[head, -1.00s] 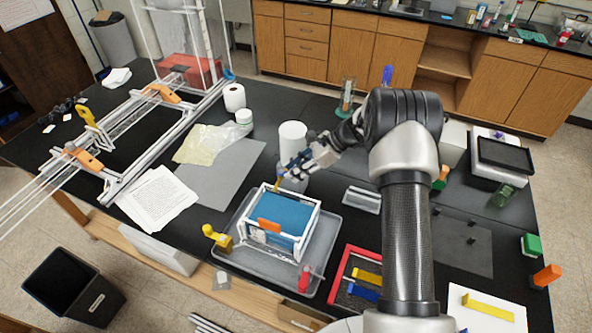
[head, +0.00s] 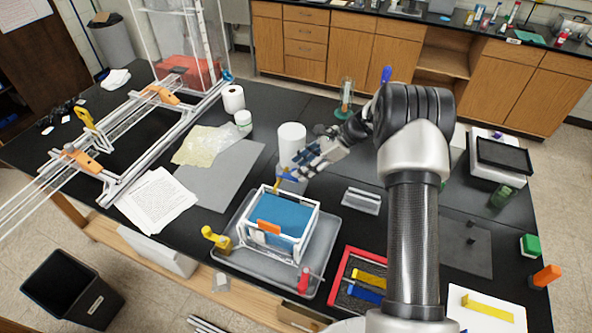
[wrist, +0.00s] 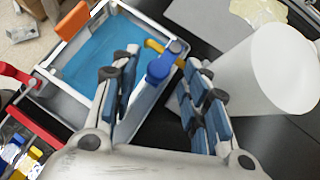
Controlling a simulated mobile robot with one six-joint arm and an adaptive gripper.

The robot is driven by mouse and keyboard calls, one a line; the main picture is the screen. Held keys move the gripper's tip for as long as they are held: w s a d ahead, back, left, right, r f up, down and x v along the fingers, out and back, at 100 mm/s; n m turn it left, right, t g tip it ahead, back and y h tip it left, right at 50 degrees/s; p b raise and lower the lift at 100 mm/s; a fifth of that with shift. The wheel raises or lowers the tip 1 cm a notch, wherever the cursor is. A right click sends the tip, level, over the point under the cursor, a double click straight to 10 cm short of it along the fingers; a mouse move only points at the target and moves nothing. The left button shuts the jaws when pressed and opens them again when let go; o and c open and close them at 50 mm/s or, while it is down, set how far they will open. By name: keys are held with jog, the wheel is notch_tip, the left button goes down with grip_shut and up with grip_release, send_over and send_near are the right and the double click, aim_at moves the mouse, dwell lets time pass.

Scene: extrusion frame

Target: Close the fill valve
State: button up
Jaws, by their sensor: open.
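A small valve-like fitting with a blue handle (wrist: 160,68) and a yellow stub (wrist: 154,45) sits by the near corner of the water tank in the wrist view; I take it for the fill valve. The tank has a white frame (head: 316,222) and blue water (head: 285,219). My gripper (head: 303,166) is open above this corner. In the wrist view its fingers (wrist: 164,78) stand on either side of the blue handle, with nothing gripped; contact cannot be told.
A white cylinder (head: 292,140) stands close behind my gripper, and beside the right finger in the wrist view (wrist: 285,75). The tank sits in a grey tray (head: 232,252). A yellow fitting (head: 215,239) and a red one (head: 304,282) are at the tray. A red-framed bin (head: 339,281) lies to the right.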

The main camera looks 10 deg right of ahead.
jog(key=v, duration=0.8)
jog(key=shift+d+r, duration=0.2)
jog(key=shift+d, duration=0.05)
jog(key=s+a+r+n+h+b, duration=0.35)
jog(key=s+a+n+b, duration=0.2)
jog(key=s, duration=0.35)
jog(key=s+a+r+n+h+b, duration=0.2)
jog(key=s+a+r+n+b, duration=0.3)
jog(key=s, duration=0.4)
jog(key=s+f+n+t+h+b, duration=0.1)
jog(key=s+f+n+b, duration=0.2)
jog(key=s, duration=0.6)
jog(key=s+f+n+t+h+b, duration=0.1)
jog(key=s+f+n+h+b, duration=0.1)
jog(key=s+f+n, duration=0.3)
jog(key=s+d+n+b, duration=0.1)
jog(key=s+n, duration=0.1)
jog(key=s, duration=0.2)
jog(key=shift+f+t, duration=0.15)
jog(key=shift+t, duration=0.15)
